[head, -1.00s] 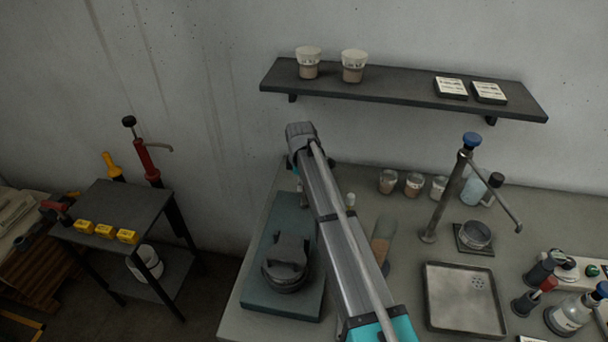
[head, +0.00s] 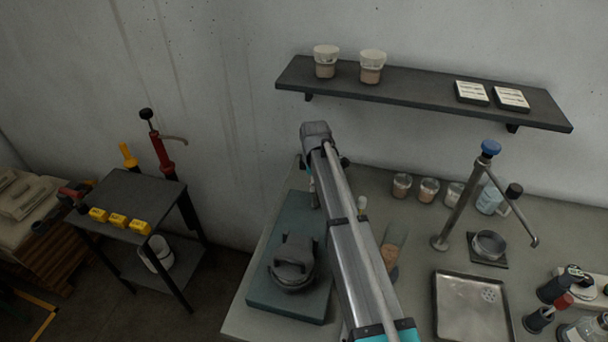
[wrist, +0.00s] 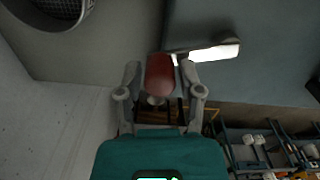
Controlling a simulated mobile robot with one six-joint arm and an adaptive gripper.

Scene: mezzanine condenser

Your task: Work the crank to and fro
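The crank's red handle (wrist: 160,75) shows in the wrist view between the two fingers of my gripper (wrist: 160,80). A thin gap shows on each side of the handle, so the fingers look open around it. In the head view my arm hides my gripper and the red handle. A grey machine part (head: 293,262) sits on a blue-green base plate (head: 275,303) at the left of the bench, left of my arm.
A sink-like metal tray (head: 470,305), a tall metal stand (head: 462,200) and several jars (head: 402,186) are on the bench right of my arm. A shelf (head: 420,85) with cups hangs above. A dark side table (head: 130,200) stands at left.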

